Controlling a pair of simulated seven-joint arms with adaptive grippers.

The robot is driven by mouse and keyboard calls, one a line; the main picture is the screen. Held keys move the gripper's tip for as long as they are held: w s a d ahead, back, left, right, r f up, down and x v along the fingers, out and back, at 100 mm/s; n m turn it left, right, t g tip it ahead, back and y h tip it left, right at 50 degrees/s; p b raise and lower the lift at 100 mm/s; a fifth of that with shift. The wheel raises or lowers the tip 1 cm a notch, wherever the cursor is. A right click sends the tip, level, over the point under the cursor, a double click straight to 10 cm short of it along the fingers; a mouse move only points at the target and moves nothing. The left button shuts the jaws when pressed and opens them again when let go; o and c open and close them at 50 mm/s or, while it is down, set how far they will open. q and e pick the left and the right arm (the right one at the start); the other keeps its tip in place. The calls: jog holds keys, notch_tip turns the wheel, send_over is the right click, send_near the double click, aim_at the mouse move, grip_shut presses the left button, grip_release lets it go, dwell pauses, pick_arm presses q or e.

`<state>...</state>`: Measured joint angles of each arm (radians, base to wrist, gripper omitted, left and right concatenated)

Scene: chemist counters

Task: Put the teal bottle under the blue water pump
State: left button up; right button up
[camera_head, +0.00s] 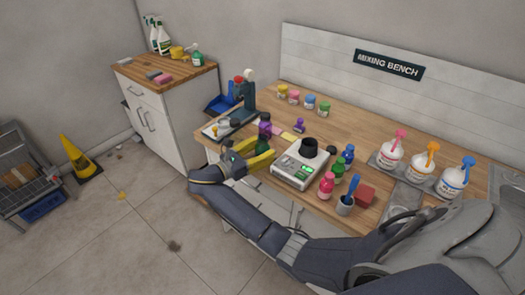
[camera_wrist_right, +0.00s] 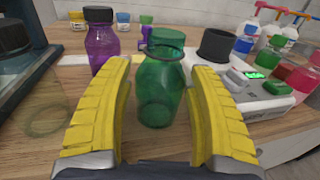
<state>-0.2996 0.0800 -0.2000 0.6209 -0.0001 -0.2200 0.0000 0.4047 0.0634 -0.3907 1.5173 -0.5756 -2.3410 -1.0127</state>
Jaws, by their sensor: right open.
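A see-through teal-green bottle (camera_wrist_right: 162,88) stands upright on the wooden bench in the right wrist view. My right gripper (camera_wrist_right: 160,70) is open, with one yellow finger on each side of it and visible gaps between. In the head view the bottle (camera_head: 262,145) is partly hidden by the yellow fingers of my right gripper (camera_head: 265,151), near the bench's front left. The blue water pump (camera_head: 466,163) tops a white bottle at the right of the bench, the rightmost of three pump bottles. My left gripper is not in view.
A purple bottle (camera_wrist_right: 101,42) stands just left of the teal one. A scale with a black cup (camera_head: 309,147) is to the right, then small pink, green and blue bottles, a brush cup (camera_head: 346,204) and a red block (camera_head: 365,195). A stand (camera_head: 247,90) is at left.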

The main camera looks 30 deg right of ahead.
jog(key=c, duration=0.8)
jog(key=shift+r, duration=0.1)
